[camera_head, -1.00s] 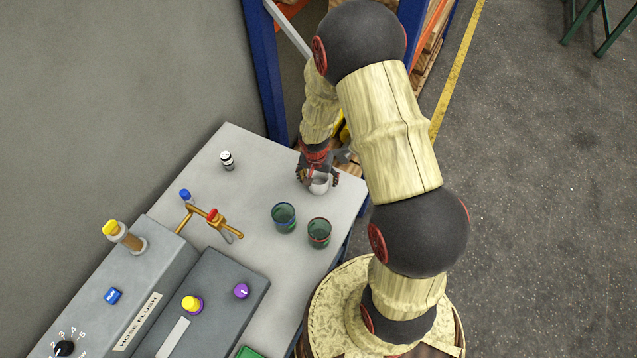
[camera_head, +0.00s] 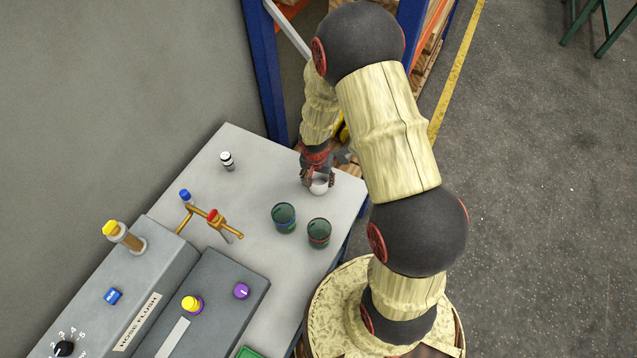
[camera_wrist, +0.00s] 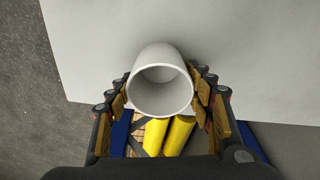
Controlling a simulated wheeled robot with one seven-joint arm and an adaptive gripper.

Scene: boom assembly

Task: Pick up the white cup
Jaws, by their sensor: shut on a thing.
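The white cup (camera_head: 319,187) is near the far right corner of the grey table top (camera_head: 262,178). In the wrist view the cup (camera_wrist: 161,80) shows its open round mouth toward the camera. My gripper (camera_head: 317,178) is at the cup, its fingers on either side of it. In the wrist view my gripper (camera_wrist: 160,92) is shut on the cup, with finger pads against its left and right sides. I cannot tell whether the cup's base touches the table.
Two dark green glasses (camera_head: 284,218) (camera_head: 319,233) stand in front of the cup. A blue rack post (camera_head: 266,80) rises behind the table.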

